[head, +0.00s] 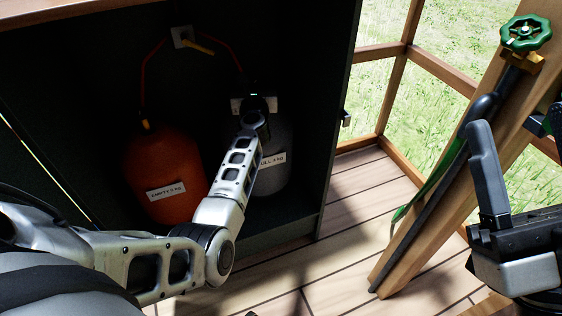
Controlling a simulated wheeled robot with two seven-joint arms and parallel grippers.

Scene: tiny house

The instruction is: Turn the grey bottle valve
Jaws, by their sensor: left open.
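The grey bottle (279,178) stands in the dark cabinet, with a label ending in "ULL 4 kg". My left arm reaches across its front. My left gripper (257,101) is open at the bottle's top. The valve is mostly hidden behind the gripper and wrist, so I cannot tell whether the fingers touch it. My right gripper (512,150) is at the right edge, partly cut off, away from the bottles. Its jaw state is unclear.
An orange bottle (150,160) labelled "EMPTY" stands left of the grey one. Red hoses rise to a wall fitting (183,37) with a yellow lever. The cabinet's right side (338,110) is close. A green wheel tap (526,32) sits on a leaning wooden post at right.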

